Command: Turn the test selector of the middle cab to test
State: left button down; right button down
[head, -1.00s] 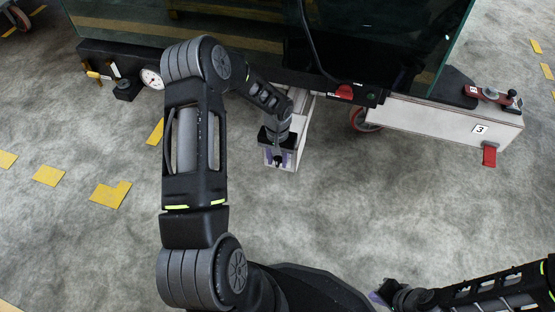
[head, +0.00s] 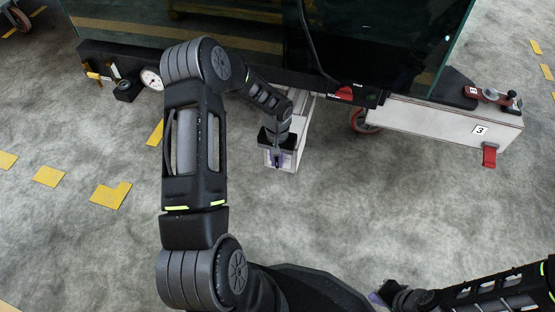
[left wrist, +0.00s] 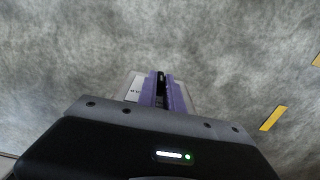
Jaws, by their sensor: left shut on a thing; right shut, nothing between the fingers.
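My left gripper (head: 279,160) points down over the end of a white beam (head: 288,168) sticking out from under the glass cab. Its purple fingers are shut on a small dark part on that end, which I take to be the test selector (left wrist: 161,78). In the left wrist view my left gripper (left wrist: 162,93) shows the dark part between its fingers. The fingers and wrist hide most of it, so I cannot read its position or any marking. My right gripper (head: 377,297) is low in the head view, shut and empty, away from the trolley.
The glass cab (head: 235,50) stands behind my left arm. A red switch (head: 344,93) sits on its dark lower edge. A white beam marked 3 (head: 440,122) carries a red tab (head: 490,155). A gauge (head: 151,78) is at left. The grey floor (head: 340,210) in front is clear.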

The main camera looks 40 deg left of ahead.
pick_arm(q)
jog(key=shift+s+a+f+t+h+b, duration=0.1)
jog(key=shift+a+f+t+h+b, duration=0.15)
jog(key=shift+t+h+b, duration=1.15)
jog(key=shift+s+a+f+g+h+b, duration=0.15)
jog(key=shift+a+h+b, duration=0.35)
jog(key=shift+h, duration=1.9)
jog(key=shift+s+a+f+t+h+b, duration=0.1)
jog(key=shift+a+f+t+h+b, duration=0.15)
jog(key=shift+t+h+b, duration=1.15)
jog(key=shift+g+h+p, duration=0.35)
jog(key=shift+g+h, duration=0.25)
jog(key=shift+g, duration=0.05)
jog(key=shift+d, duration=0.1)
jog(key=c, duration=1.5)
grip_release()
jog(key=shift+r, duration=0.1)
